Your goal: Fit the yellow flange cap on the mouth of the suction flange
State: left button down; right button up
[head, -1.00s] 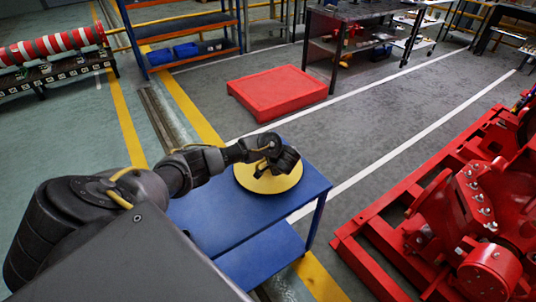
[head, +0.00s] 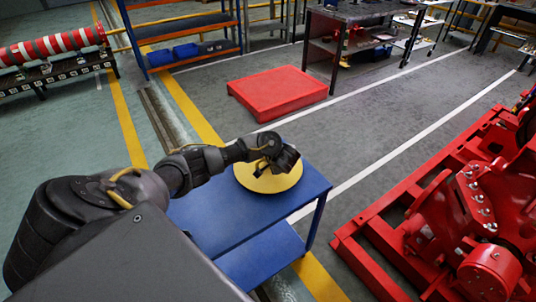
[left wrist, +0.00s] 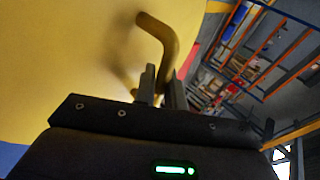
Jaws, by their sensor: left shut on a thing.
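The yellow flange cap (head: 262,183) is a round disc on the blue table, seen from above in the head view. In the left wrist view its yellow face (left wrist: 60,60) fills the left side, and a bent yellow handle (left wrist: 165,38) stands out from it. My left gripper (left wrist: 163,90) is shut on this handle. In the head view the left gripper (head: 277,165) covers part of the cap. The red pumpset (head: 465,215) stands at the right; I cannot tell which of its openings is the suction flange. My right gripper is not in view.
The blue table (head: 205,215) has bare top to the left of the cap. A red block (head: 278,92) lies on the floor behind it. Grey floor is clear between the table and the pumpset's red frame (head: 375,265). Shelves (head: 185,30) stand at the back.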

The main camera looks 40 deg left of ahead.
pick_arm(q)
jog(key=s+a+p+v, duration=0.1)
jog(key=p+v, duration=0.6)
jog(key=v, duration=1.1)
jog(key=shift+s+r+p, duration=0.15)
jog(key=shift+s+p, duration=0.2)
jog(key=shift+s, duration=0.3)
jog(key=shift+d, duration=0.2)
